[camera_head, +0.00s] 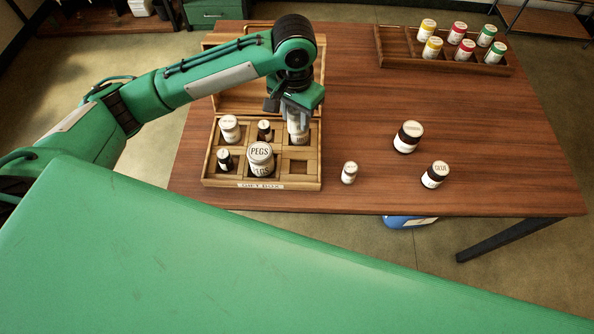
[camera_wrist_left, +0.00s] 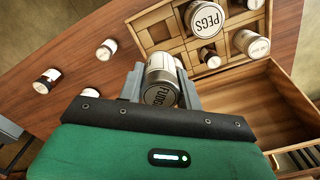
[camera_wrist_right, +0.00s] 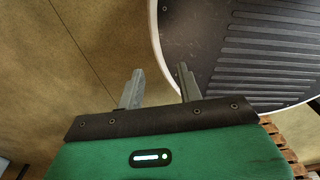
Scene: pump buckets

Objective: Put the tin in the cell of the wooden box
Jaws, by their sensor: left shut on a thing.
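My left gripper (camera_head: 299,103) is shut on a pale, cylindrical tin (camera_head: 298,130). The tin is over the back right cell of the wooden box (camera_head: 212,181); I cannot tell whether it touches the cell floor. In the left wrist view, the tin (camera_wrist_left: 160,72) sits between the fingers (camera_wrist_left: 163,92), its top lettered "FUDG…". The front right cell (camera_head: 298,167) is empty. Other cells hold a large jar marked PEGS (camera_head: 260,158), a white-topped tin (camera_head: 229,128) and two small dark-capped bottles (camera_head: 264,130). My right gripper (camera_wrist_right: 157,90) is open and empty, seen only in its wrist view.
Right of the box on the table (camera_head: 350,120) stand a small white tin (camera_head: 349,173) and two dark-banded jars, one farther back (camera_head: 408,137) and one nearer (camera_head: 435,174). A wooden rack (camera_head: 400,58) with several coloured tins is at the back right. The box's lid stands open behind it.

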